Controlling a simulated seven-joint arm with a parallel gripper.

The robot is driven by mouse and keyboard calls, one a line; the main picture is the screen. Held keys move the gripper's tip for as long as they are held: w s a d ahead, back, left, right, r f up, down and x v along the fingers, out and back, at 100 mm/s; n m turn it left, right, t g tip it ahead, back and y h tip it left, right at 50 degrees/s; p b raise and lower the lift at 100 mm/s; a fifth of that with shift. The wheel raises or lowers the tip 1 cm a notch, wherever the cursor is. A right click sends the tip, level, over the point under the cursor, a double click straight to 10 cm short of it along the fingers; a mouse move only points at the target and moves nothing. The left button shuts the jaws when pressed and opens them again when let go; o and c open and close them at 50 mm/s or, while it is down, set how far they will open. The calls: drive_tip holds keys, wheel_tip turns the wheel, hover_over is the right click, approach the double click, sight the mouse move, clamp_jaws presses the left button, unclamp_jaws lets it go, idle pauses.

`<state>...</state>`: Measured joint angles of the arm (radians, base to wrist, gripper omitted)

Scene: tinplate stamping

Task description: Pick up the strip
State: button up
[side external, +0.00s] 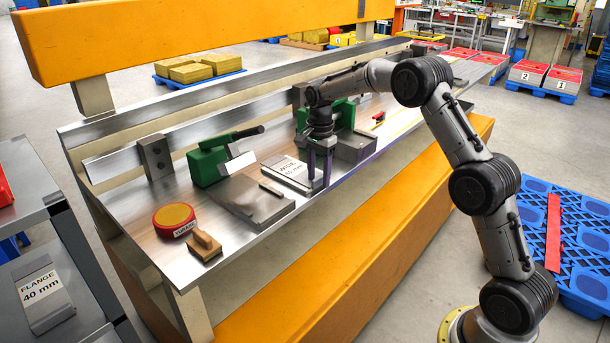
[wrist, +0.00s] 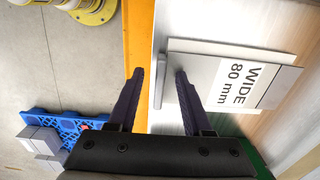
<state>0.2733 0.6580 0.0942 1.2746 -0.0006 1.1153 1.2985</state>
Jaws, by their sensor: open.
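A flat grey piece with a white label reading "WIDE 80 mm" lies on the bench in the side view (side external: 290,172) and in the wrist view (wrist: 205,75). A narrow grey bar (wrist: 160,82) runs along its edge; I cannot tell which part is the strip. My gripper (side external: 319,182) points down over the bench's front side, beside the label. Its two dark purple fingers are apart in the wrist view (wrist: 158,72), with the bar showing between them. Nothing is held. Whether the fingertips are level with the bar is unclear.
A green tool (side external: 210,165) with a black handle and a flat grey block (side external: 250,200) stand left of my gripper. A red round pad (side external: 174,220) and a wooden-handled stamp (side external: 205,245) lie at the near end. A grey block (side external: 355,147) is close on the right.

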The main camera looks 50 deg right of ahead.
drive_tip(key=shift+c, duration=0.2)
clamp_jaws()
drive_tip(key=shift+r, duration=0.1)
